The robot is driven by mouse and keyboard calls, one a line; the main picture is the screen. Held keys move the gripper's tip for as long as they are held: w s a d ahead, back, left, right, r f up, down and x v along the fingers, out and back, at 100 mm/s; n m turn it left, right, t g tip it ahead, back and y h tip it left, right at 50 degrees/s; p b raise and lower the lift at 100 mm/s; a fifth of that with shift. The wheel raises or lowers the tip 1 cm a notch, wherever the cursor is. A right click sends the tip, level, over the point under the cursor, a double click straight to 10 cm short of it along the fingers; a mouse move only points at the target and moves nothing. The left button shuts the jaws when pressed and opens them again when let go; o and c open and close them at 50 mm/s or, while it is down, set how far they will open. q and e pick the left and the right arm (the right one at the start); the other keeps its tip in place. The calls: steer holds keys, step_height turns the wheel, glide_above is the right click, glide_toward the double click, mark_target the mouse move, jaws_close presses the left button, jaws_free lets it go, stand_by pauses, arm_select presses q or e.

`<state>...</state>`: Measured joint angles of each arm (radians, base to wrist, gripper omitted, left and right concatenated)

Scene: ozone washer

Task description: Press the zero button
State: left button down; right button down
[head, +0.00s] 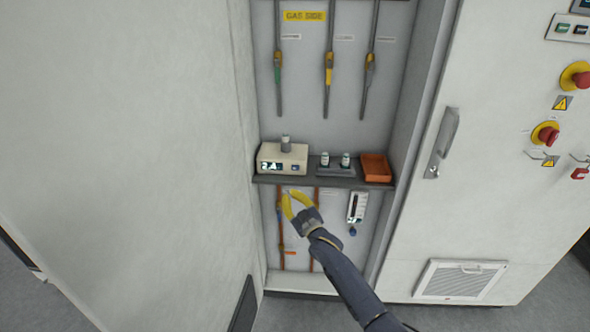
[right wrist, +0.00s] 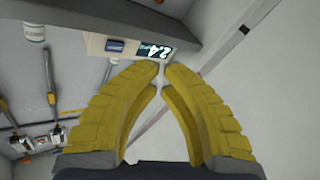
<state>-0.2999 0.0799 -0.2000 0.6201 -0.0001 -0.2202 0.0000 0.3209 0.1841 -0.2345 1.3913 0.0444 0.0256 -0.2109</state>
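The cream scale (head: 283,157) stands at the left of a grey shelf, with a lit display (head: 269,167) on its front. A small dark blue button (head: 295,168) sits right of the display; its label is too small to read. A grey capped vial (head: 286,144) stands on top. In the right wrist view, the display (right wrist: 152,50) and blue button (right wrist: 115,46) appear upside down beyond the fingertips. My right gripper (head: 289,195) has yellow fingers, empty, tips almost together, below the scale's front and apparently apart from it. My left gripper is not in view.
The shelf (head: 320,182) also holds a small vial rack (head: 335,169) and an orange tray (head: 376,167). Pipes with yellow valves hang above; copper pipes and a flowmeter (head: 356,207) are below. A cabinet door with a handle (head: 442,143) stands at right, a plain panel at left.

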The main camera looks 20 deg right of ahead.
steer(key=shift+n+t+y, duration=0.4)
steer(key=shift+n+t, duration=0.1)
steer(key=shift+t, duration=0.1)
steer(key=r, duration=0.3)
steer(key=s+a+r, duration=0.1)
steer(key=r, duration=0.1)
steer(key=shift+a+r, duration=0.1)
steer(key=shift+w, duration=0.1)
glide_toward(286, 163)
steer(key=shift+a+r+x, duration=0.1)
steer(key=shift+a+x, duration=0.15)
steer(key=shift+x, duration=0.95)
steer(key=shift+a+r+x, duration=0.1)
steer(key=shift+a+x, duration=0.1)
steer(key=shift+x, duration=1)
steer(key=shift+w+d, duration=0.3)
steer(key=shift+w, duration=0.3)
stand_by(0.5)
steer(key=shift+s, duration=0.15)
steer(key=shift+s+a, duration=0.3)
steer(key=shift+s, duration=0.3)
steer(key=shift+s+a, duration=0.3)
steer(key=shift+s, duration=0.45)
steer(key=shift+s+a, duration=0.3)
steer(key=shift+s, duration=0.45)
steer(key=shift+s+a, duration=0.3)
steer(key=shift+s, duration=0.5)
